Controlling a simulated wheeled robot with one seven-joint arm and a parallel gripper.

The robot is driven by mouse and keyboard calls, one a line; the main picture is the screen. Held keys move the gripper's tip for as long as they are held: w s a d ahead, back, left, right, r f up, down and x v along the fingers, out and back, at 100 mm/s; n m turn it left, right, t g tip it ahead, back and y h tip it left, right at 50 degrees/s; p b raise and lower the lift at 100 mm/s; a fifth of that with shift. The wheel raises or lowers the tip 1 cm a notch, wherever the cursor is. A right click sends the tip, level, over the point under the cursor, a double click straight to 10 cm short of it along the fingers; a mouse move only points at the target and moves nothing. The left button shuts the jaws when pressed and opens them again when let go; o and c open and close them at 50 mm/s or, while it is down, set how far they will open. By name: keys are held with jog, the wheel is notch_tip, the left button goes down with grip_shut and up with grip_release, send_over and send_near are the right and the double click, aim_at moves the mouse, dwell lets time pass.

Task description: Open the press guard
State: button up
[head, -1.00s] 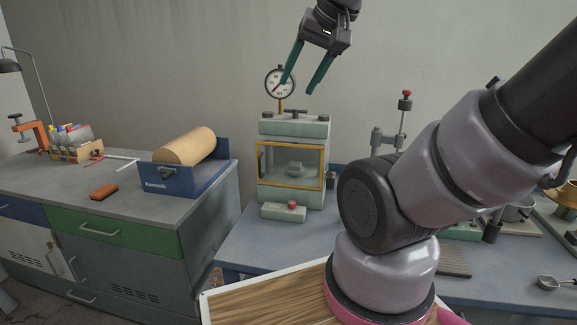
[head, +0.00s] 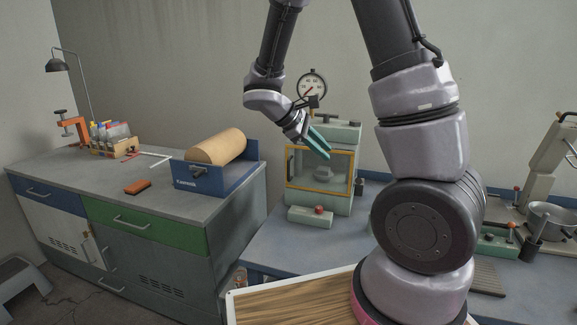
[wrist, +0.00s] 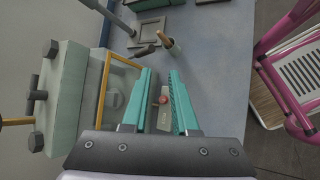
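The press (head: 337,131) is a pale green machine with a round dial gauge (head: 312,85) on top. Its guard (head: 291,167) is a clear pane in a yellow frame, closed across the front. In the wrist view the guard frame (wrist: 104,92) lies just left of the fingers. My gripper (head: 328,154) has teal fingers and hangs in front of the guard's upper part, hiding some of its top edge. In the wrist view my gripper (wrist: 161,72) is open and empty, with its fingers apart. Whether a finger touches the frame I cannot tell.
A control box (head: 310,216) with a red button stands before the press; it shows between the fingers in the wrist view (wrist: 165,121). A blue tray (head: 213,180) with a tan roll sits on the left cabinet. Bowls and equipment (head: 549,217) stand at right.

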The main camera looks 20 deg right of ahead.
jog(key=w+a+f+n+t+h, duration=0.4)
jog(key=w+a+f+n+t, duration=0.85)
jog(key=n, duration=0.45)
send_over(288, 180)
jog(key=shift+w+d+f, duration=0.15)
jog(key=shift+w+f, duration=0.05)
jog(key=shift+w, duration=0.1)
grip_shut()
dwell(0.6)
